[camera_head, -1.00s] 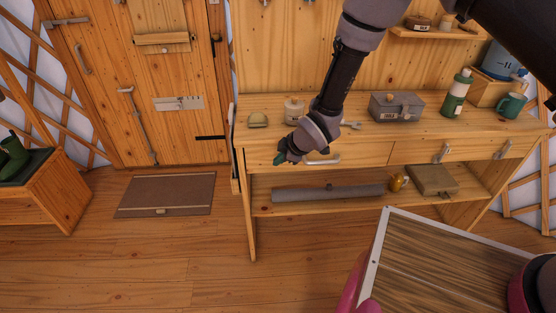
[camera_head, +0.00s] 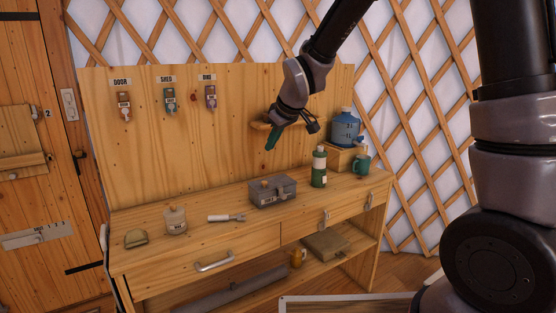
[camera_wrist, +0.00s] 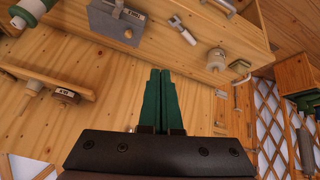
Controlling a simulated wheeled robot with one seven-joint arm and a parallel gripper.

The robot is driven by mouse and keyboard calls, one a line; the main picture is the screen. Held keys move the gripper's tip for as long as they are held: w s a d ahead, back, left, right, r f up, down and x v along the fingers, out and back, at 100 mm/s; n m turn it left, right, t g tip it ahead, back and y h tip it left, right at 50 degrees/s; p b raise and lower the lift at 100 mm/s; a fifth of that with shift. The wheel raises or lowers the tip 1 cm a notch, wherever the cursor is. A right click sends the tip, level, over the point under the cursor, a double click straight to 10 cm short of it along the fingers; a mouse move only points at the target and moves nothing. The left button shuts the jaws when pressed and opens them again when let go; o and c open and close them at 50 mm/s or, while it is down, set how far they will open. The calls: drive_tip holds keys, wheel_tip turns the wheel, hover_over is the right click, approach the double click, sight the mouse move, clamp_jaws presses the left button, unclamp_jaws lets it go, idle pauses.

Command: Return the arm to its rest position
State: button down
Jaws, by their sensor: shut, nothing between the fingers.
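My arm reaches down from the top of the head view, with my gripper (camera_head: 271,139) in front of the board above the workbench. Its green fingers are together and hold nothing. In the wrist view the fingers (camera_wrist: 161,85) also lie side by side, with no object between them. In the head view the gripper hides part of a small shelf (camera_head: 258,126) on the board. It appears apart from the items on the bench.
The workbench (camera_head: 200,245) carries a grey metal box (camera_head: 272,192), a wrench (camera_head: 226,218), a jar (camera_head: 175,220), a green bottle (camera_head: 319,168) and a green mug (camera_head: 362,164). A blue water jug (camera_head: 345,128) stands at the right. Tagged keys hang on the board (camera_head: 140,160). Lattice wall is behind.

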drive_tip(key=s+d+r+m, duration=0.2)
drive_tip(key=d+r+m, duration=0.2)
drive_tip(key=d+r, duration=0.45)
drive_tip(key=s+d+r+m+h, duration=0.1)
drive_tip(key=s+d+r+m, duration=0.2)
drive_tip(key=s+d, duration=0.6)
drive_tip(key=s+d+r+m+t+h, duration=0.1)
drive_tip(key=s+d+r+m, duration=0.1)
drive_tip(key=s+d+m, duration=0.5)
drive_tip(key=s+d, duration=0.2)
drive_tip(key=s, duration=0.1)
drive_tip(key=shift+r, duration=0.4)
